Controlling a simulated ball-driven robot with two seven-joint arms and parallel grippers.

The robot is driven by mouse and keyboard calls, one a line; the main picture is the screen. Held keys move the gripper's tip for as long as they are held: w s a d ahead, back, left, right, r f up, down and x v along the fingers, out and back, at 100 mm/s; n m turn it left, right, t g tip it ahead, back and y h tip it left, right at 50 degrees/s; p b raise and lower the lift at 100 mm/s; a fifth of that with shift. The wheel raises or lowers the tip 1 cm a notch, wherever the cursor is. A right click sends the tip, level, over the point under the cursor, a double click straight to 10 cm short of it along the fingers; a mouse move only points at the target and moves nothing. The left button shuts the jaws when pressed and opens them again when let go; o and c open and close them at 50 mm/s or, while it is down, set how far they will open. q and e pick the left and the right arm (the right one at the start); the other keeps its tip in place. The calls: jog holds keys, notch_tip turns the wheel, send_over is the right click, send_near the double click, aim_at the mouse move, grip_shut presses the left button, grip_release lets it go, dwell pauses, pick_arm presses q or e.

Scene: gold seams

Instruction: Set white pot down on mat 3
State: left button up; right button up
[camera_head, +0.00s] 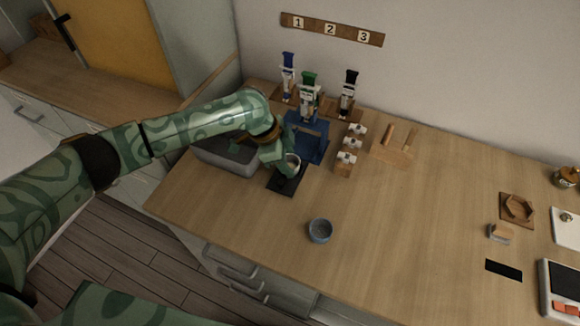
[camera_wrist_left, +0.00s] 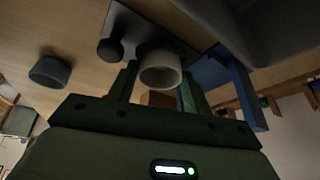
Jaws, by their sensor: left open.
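The white pot (camera_head: 294,161) is a small round cup at the far end of a dark slab or mat (camera_head: 291,186). My left gripper (camera_head: 286,158) is open, with its fingers around the pot. In the left wrist view the white pot (camera_wrist_left: 160,72) shows between the two spread fingers of the gripper (camera_wrist_left: 157,90), against the dark slab (camera_wrist_left: 140,28) with a black knob. I cannot tell whether the pot rests fully on the slab. A board (camera_head: 331,29) on the wall carries the numbers 1, 2 and 3; I cannot read a number on any mat. My right gripper is out of view.
A blue stand (camera_head: 312,150) is close behind the pot, and a grey bin (camera_head: 226,157) is to its left. Several tool holders, including a green-topped one (camera_head: 309,82), stand behind. A grey-blue bowl (camera_head: 320,231) sits in front. The middle of the counter is clear.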

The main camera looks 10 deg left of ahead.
pick_arm(q)
jog(key=c, duration=0.7)
jog(key=shift+r, duration=0.15)
